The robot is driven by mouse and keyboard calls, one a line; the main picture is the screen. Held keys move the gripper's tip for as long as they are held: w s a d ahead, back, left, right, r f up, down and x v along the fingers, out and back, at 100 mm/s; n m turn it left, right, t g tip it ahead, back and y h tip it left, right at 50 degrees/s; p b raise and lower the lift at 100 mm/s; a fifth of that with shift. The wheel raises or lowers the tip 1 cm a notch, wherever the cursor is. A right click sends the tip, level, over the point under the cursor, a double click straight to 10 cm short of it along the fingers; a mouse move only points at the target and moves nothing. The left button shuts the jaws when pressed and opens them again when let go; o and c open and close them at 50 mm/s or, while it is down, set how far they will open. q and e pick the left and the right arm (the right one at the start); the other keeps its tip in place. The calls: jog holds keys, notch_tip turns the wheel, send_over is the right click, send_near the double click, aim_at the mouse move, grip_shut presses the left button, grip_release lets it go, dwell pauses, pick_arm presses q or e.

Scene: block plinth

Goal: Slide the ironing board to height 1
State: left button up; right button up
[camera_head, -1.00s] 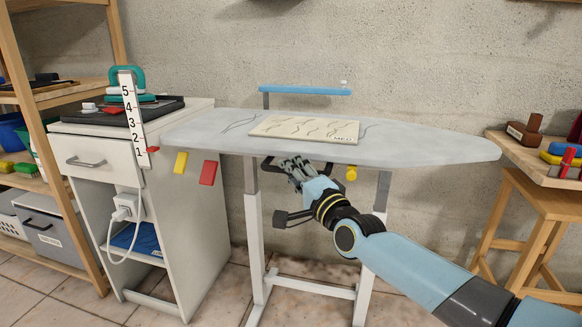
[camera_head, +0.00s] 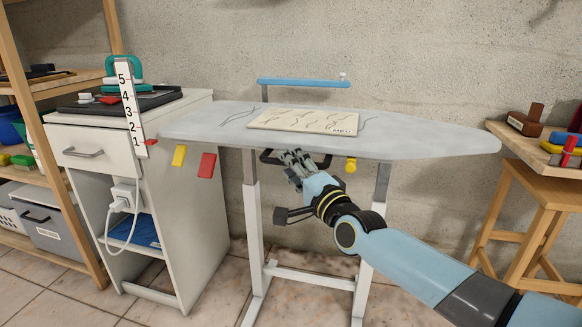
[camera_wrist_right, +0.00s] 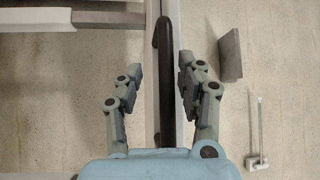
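The grey ironing board (camera_head: 430,135) stands level on white legs (camera_head: 252,220). Its red pointer (camera_head: 150,142) lies beside the 1 on the white numbered scale (camera_head: 130,105) at left. A dark handle (camera_head: 268,158) hangs under the board; it shows as a black bar in the wrist view (camera_wrist_right: 166,85). My right gripper (camera_head: 290,160) is under the board at this handle. In the wrist view its fingers (camera_wrist_right: 160,70) are apart, one on each side of the bar, with gaps visible. Yellow (camera_head: 179,156) and red (camera_head: 207,165) tabs hang below the board's left end. My left gripper is out of view.
A pad marked MED (camera_head: 290,119) lies on the board, with a blue sleeve rest (camera_head: 310,83) behind it. A white cabinet (camera_head: 190,190) stands close at left and a wooden table (camera_head: 545,185) at right. A yellow knob (camera_head: 350,165) is right of my gripper.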

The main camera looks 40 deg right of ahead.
jog(key=s+f, duration=0.1)
jog(key=s, duration=1)
jog(key=shift+s+a+f, duration=0.3)
jog(key=shift+a+f, duration=0.05)
jog(key=shift+a, duration=0.05)
